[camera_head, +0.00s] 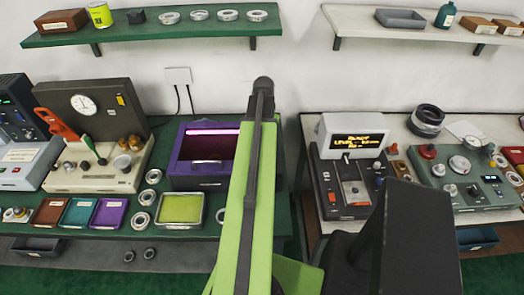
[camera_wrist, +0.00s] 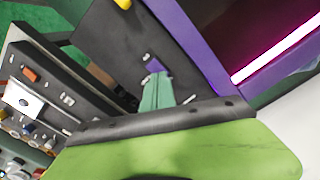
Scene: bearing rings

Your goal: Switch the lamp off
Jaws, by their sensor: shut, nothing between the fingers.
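The lamp is a purple box (camera_head: 178,160) with an open dark front, standing on the green bench left of my arm. A bright pink-magenta tube (camera_head: 212,131) glows along its top inside, so it is lit. In the wrist view the box's purple frame (camera_wrist: 190,45) is at upper right, with the glowing tube (camera_wrist: 280,48) at the right. My gripper (camera_wrist: 157,78) shows there as pale green fingers close together with nothing held, beside the purple frame; whether they touch anything I cannot tell. In the head view my arm hides the gripper and the box's right side.
A yellow-green tray (camera_head: 181,222) and several metal rings (camera_head: 140,219) lie before and beside the box. A beige machine with a dial (camera_head: 84,105) stands to the left. A second bench on the right carries a panel with an orange-lettered display (camera_head: 357,144).

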